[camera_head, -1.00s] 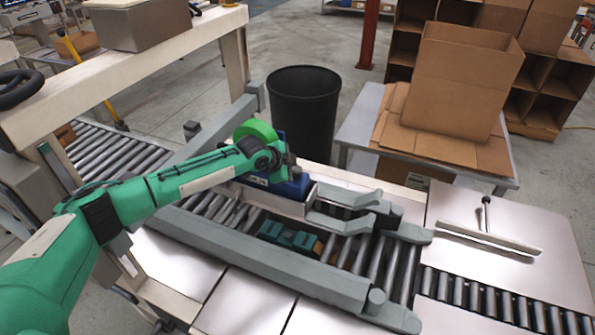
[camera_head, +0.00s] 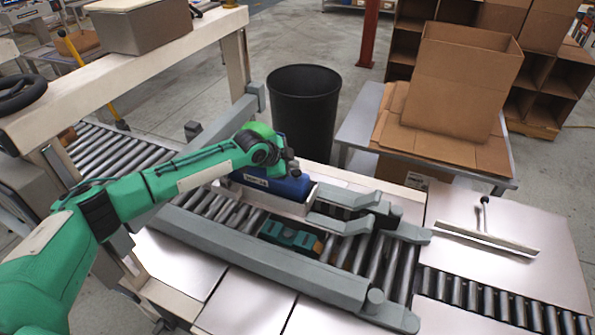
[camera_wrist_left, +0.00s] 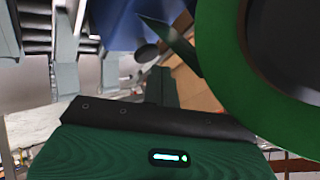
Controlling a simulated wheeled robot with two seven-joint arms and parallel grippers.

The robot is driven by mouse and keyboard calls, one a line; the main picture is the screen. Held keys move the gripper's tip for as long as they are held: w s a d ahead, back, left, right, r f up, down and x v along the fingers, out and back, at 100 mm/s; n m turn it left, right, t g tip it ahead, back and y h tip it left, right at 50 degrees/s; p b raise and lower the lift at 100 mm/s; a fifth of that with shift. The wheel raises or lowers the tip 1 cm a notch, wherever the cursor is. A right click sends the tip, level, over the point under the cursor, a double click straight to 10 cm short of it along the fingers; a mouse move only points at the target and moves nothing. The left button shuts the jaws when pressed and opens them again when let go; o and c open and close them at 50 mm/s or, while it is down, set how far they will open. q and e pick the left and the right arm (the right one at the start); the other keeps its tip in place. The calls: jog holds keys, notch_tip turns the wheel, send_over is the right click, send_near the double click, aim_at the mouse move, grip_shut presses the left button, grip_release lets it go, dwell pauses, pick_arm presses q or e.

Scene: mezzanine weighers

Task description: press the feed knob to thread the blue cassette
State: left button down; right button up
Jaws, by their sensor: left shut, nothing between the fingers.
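The blue cassette (camera_head: 268,184) sits in a pale tray beside the roller conveyor in the head view. It also shows as a large blue surface (camera_wrist_left: 125,20) at the top of the left wrist view. A small dark round knob (camera_wrist_left: 147,52) shows near that surface, possibly the feed knob; I cannot clearly make it out in the head view. My left gripper (camera_head: 293,168) is shut and empty, close above the cassette's far right end. Whether it touches anything is hidden. My right gripper is in neither view.
Grey guide rails (camera_head: 265,262) flank the rollers, with a teal device (camera_head: 292,236) between them. A black bin (camera_head: 303,108) stands behind. A cardboard box (camera_head: 462,80) is on a table at right. A T-shaped tool (camera_head: 487,238) lies on the right plate.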

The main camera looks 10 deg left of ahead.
aim_at(290, 179)
pick_arm(q)
jog(key=shift+a, duration=0.35)
notch_tip(290, 179, up, 5)
jog(key=p, duration=0.4)
jog(key=shift+d, duration=0.1)
jog(key=shift+w+f, duration=0.1)
